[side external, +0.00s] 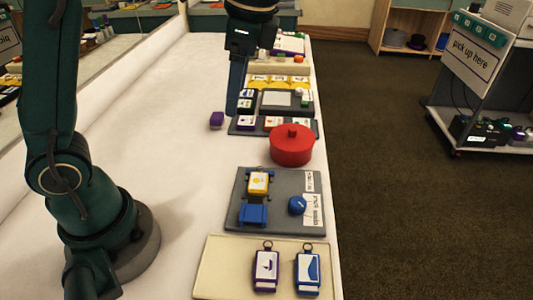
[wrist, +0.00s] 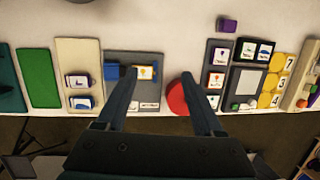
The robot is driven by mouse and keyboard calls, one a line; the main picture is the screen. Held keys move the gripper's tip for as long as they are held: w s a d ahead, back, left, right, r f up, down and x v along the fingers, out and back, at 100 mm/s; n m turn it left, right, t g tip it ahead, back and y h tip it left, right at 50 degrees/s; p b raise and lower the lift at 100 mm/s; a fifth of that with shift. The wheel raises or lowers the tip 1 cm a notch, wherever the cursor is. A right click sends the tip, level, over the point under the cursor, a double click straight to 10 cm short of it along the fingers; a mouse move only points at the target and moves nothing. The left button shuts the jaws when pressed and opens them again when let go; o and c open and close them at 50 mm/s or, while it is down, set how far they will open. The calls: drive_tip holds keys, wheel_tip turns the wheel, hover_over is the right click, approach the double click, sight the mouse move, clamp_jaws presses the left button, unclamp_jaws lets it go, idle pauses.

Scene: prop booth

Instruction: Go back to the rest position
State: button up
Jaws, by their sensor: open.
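My gripper (side external: 236,92) hangs above the white table, over its far part in the side external view, with its fingers pointing down. In the wrist view my gripper (wrist: 160,92) shows two dark fingers spread wide apart with nothing between them. A red round lidded pot (side external: 291,146) stands on the table nearer the side camera than the gripper. In the wrist view the red pot (wrist: 177,98) is partly hidden by the right finger.
A grey board (side external: 238,205) holds a yellow-marked tag and blue pieces. A cream board (side external: 222,270) holds two tags. A small purple block (side external: 217,119) lies near the gripper. More boards line the table's right edge. The table's left part (side external: 165,150) is clear.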

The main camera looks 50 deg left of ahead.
drive_tip(key=s+r+n+t+h, duration=0.1)
drive_tip(key=s+r+n+t, duration=0.1)
drive_tip(key=s+n+t, duration=0.35)
drive_tip(key=s+d+f+n+h, duration=0.1)
drive_tip(key=s+d+f+n, duration=0.1)
drive_tip(key=s+f+n, duration=0.1)
wheel_tip(320, 180, down, 3)
drive_tip(key=shift+s+r+n+t+h, duration=0.2)
drive_tip(key=shift+s+n+t+h, duration=0.2)
drive_tip(key=shift+s, duration=0.45)
